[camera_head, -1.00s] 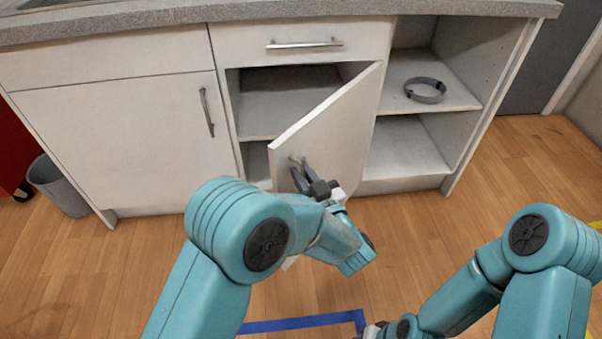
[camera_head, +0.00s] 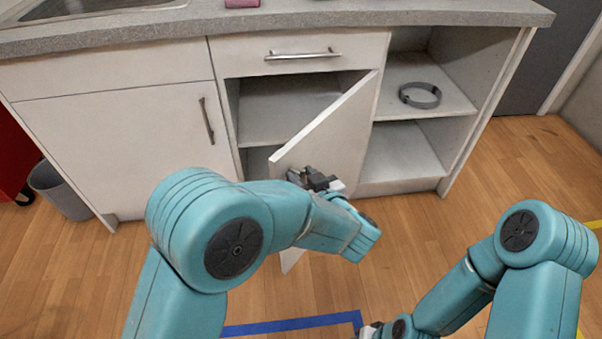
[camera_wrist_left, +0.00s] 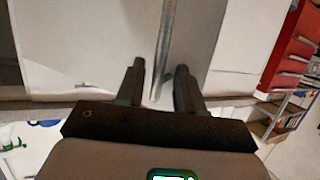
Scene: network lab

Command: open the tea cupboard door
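The tea cupboard door (camera_head: 335,140) stands ajar, hinged on its right, with its free edge swung out toward me. Behind it the cupboard's inner shelf (camera_head: 285,115) shows. My left gripper (camera_head: 299,177) is at the outer face of the door. In the left wrist view, the door's metal bar handle (camera_wrist_left: 164,45) runs between the two spread fingers of my left gripper (camera_wrist_left: 160,80), with gaps visible on both sides. In the head view the handle is hidden by the gripper. My right gripper (camera_head: 370,331) shows only a sliver at the bottom edge.
A closed drawer (camera_head: 300,53) is above the cupboard, and a closed door (camera_head: 120,145) is to its left. Open shelves at right hold a grey ring (camera_head: 420,95). A grey bin (camera_head: 58,188) stands at far left. Wooden floor is clear in front.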

